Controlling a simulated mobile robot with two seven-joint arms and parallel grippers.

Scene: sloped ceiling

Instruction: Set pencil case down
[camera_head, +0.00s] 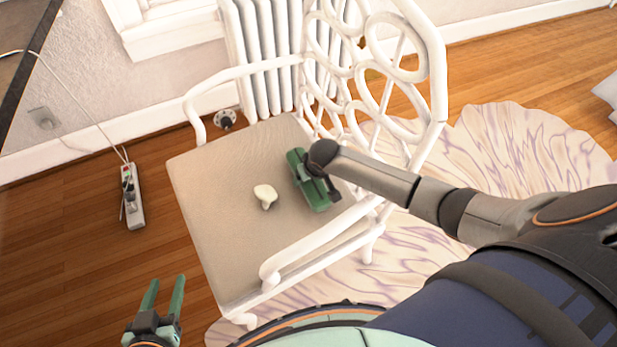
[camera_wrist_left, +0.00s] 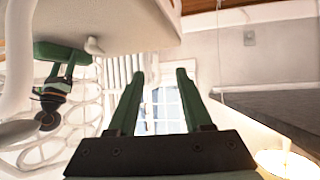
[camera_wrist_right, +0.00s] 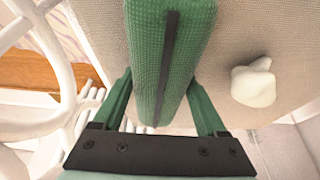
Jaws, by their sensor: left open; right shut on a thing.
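The green pencil case (camera_head: 299,163), textured with a dark zip strip, is at the right part of the chair seat (camera_head: 225,170). It fills the middle of the right wrist view (camera_wrist_right: 148,50) and shows in the left wrist view (camera_wrist_left: 60,52). My right gripper (camera_wrist_right: 160,90) is shut on it, one finger along each side. The case is at or just above the seat; I cannot tell whether it touches. My left gripper (camera_head: 165,282) is open and empty, low at the left, in front of the chair over the floor.
A small cream-coloured object (camera_head: 265,195) lies on the seat, left of the case. The white chair's looped backrest (camera_head: 385,75) and armrest (camera_head: 310,245) stand close to my right arm. A radiator (camera_head: 265,60) is behind. A power strip (camera_head: 132,197) lies on the floor. The front left of the seat is clear.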

